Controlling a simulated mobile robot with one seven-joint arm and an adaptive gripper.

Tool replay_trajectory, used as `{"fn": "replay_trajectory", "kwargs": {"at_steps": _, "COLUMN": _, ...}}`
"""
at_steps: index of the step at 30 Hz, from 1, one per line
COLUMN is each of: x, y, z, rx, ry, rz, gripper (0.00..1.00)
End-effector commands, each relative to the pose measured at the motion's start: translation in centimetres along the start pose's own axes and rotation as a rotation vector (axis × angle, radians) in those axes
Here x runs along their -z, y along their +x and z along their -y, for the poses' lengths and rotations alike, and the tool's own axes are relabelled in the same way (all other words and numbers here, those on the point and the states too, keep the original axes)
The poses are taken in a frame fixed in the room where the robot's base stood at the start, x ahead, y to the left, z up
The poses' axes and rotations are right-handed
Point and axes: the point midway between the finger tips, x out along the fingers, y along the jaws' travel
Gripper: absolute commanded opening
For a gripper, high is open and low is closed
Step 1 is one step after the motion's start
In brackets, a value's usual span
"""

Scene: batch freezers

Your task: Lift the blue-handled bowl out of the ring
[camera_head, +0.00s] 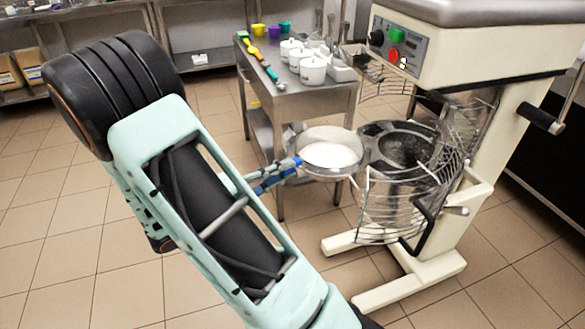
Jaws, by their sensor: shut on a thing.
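The bowl (332,154) is a shallow metal one with white contents, and it sits just left of the mixer. Its blue handle (297,161) points left toward my gripper. My gripper (280,176) is shut on the blue handle; its fingers are small and partly hidden by my arm. A grey metal rim, perhaps the ring (293,137), shows around and behind the bowl. I cannot tell whether the bowl still touches it.
The cream mixer (510,45) stands right, with a wire guard (455,150) around its metal mixing bowl (385,200) close to the held bowl. Behind, a steel table (262,83) carries white lidded pots (313,70), coloured cups (258,30) and utensils. Tiled floor is clear at left.

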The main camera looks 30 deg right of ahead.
Motion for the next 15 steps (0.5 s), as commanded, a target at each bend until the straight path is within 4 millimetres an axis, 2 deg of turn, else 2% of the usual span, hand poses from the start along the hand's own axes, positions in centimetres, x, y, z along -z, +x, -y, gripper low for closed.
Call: {"fn": "replay_trajectory", "kwargs": {"at_steps": 15, "x": 0.9, "y": -4.2, "z": -0.8, "rx": -0.005, "ry": 0.003, "rz": -0.001, "gripper": 0.00}}
